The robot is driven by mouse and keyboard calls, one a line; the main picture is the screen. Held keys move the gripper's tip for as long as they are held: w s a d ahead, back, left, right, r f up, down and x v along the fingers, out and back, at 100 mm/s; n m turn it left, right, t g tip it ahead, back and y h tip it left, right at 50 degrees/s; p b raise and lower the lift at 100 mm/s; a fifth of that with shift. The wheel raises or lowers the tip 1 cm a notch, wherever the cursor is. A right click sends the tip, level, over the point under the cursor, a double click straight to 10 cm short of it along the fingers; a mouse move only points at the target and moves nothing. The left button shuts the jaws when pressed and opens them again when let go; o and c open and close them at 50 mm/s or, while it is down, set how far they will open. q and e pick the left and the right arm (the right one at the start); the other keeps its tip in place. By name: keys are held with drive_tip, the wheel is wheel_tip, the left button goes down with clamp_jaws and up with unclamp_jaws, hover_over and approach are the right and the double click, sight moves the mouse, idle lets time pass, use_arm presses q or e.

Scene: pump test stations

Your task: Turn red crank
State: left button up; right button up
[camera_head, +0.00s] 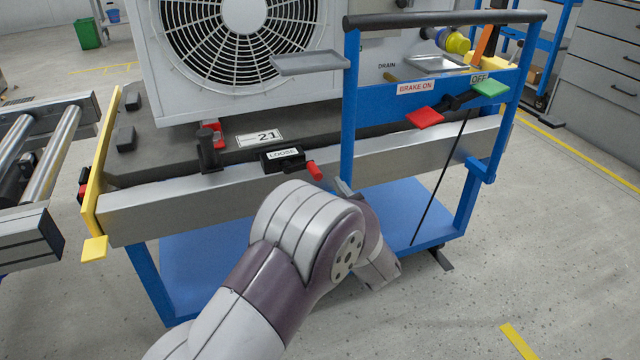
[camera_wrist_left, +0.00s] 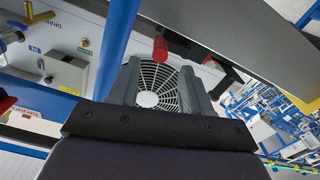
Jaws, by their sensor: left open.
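The red crank handle (camera_head: 314,171) sticks out from a black block labelled LOOSE (camera_head: 282,158) on the front of the cart's metal rail. In the left wrist view the red handle (camera_wrist_left: 160,48) hangs just beyond the fingertips, in line with the gap between them. My left gripper (camera_wrist_left: 159,75) is open and empty. In the head view my left arm reaches up to just right of and below the handle; only a bit of the gripper (camera_head: 342,188) shows past the wrist. My right gripper is in neither view.
A blue cart frame (camera_head: 351,110) with a black push bar (camera_head: 445,18) rises to the right of the handle. A white fan unit (camera_head: 240,55) stands on the cart. A roller conveyor (camera_head: 45,155) is at the left.

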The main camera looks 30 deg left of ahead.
sight(319, 180)
use_arm(q)
drive_tip(key=x, duration=0.2)
drive_tip(key=b+x, duration=0.2)
drive_tip(key=x, duration=0.1)
drive_tip(key=shift+w+a+f, duration=0.25)
drive_tip(key=shift+a, duration=0.05)
drive_tip(key=shift+w+a+r, duration=0.2)
drive_tip(key=shift+w+a, duration=0.25)
drive_tip(key=shift+a, duration=0.05)
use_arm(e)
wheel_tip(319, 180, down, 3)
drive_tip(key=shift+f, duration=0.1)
use_arm(q)
drive_tip(key=shift+c, duration=0.4)
